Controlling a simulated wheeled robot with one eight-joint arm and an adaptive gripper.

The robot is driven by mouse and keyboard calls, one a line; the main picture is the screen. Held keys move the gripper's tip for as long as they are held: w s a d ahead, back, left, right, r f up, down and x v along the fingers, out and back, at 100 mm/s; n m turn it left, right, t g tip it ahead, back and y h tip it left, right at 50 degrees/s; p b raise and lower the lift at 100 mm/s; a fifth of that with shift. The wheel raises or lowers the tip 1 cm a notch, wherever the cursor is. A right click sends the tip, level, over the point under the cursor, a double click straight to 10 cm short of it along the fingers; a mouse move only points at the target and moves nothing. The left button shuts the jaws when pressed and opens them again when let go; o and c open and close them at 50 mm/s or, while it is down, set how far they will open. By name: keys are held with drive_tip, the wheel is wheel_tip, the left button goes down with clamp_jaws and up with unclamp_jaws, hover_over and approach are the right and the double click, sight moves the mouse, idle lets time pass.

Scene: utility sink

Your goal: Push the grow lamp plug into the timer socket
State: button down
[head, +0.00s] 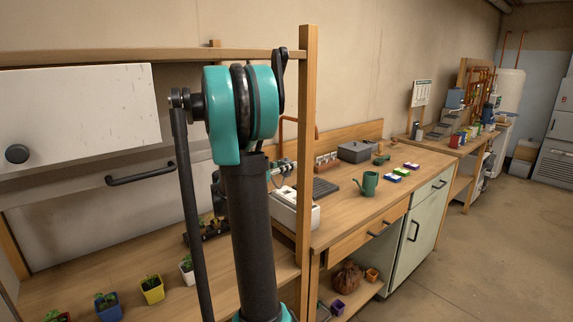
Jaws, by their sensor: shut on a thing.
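My gripper (286,168) is small and far off in the head view, at the back of the workbench, left of the wooden post. My arm and the post cover much of it. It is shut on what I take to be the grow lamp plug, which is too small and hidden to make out. A row of pale sockets (326,160) on a wooden strip stands against the wall just right of the post. I cannot tell which is the timer socket, or whether the plug touches it.
A white box (296,212) stands beside the post on the workbench (345,222). A dark tray (323,188), green watering can (370,183), grey case (355,151) and colored packets (392,178) lie to the right. Potted seedlings (152,290) stand on the left shelf. The floor at right is clear.

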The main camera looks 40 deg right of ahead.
drive_tip(key=shift+f, duration=2.6)
drive_tip(key=shift+f, duration=1.4)
drive_tip(key=c, duration=1.1)
unclamp_jaws()
drive_tip(key=a, duration=0.8)
drive_tip(key=s+a, duration=0.1)
drive_tip(key=a, duration=0.3)
